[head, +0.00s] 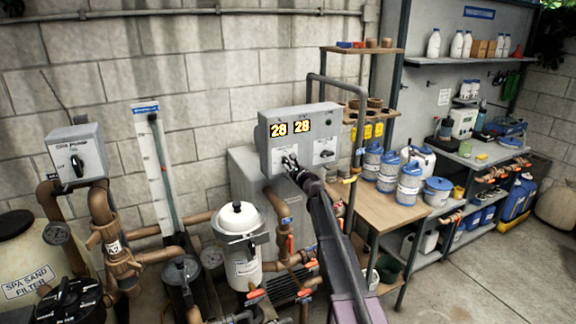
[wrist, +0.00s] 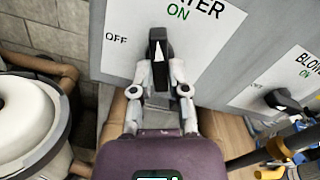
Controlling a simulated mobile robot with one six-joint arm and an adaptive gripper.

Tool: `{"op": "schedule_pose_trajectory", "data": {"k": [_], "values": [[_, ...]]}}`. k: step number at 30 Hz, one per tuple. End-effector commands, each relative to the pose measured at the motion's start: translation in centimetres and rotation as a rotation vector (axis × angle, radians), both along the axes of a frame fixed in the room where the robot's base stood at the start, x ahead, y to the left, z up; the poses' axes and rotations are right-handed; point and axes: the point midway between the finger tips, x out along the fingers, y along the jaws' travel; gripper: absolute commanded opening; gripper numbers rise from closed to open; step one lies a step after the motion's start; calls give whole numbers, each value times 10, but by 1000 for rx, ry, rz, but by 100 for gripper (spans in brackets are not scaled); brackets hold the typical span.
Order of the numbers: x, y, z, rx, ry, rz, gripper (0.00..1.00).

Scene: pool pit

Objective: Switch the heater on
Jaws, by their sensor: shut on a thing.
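The heater control box (head: 286,138) is grey and hangs at the wall in the head view, with two yellow "28" readouts. Its left knob is the black heater knob (wrist: 158,48), on a white label with OFF to its left and ON above. The knob's white pointer points up in the wrist view, just left of the word ON; I cannot tell whether it sits fully at ON. My gripper (head: 291,163) is shut on this knob, a finger on each side, also in the wrist view (wrist: 160,86).
A second knob, marked BLOWER (wrist: 276,98), sits to the right on the box. A white canister (head: 240,255) and pipes with orange valve handles stand below. A wooden table (head: 375,212) with blue-lidded tubs is to the right. A spa pump box (head: 78,155) is at left.

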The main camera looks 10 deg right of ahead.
Motion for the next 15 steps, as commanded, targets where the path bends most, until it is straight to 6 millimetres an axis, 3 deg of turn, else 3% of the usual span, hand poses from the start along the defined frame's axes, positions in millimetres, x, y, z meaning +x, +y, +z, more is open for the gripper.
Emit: {"op": "schedule_pose_trajectory", "data": {"k": [15], "values": [[3, 0, 1, 371, 120, 0, 0]]}}
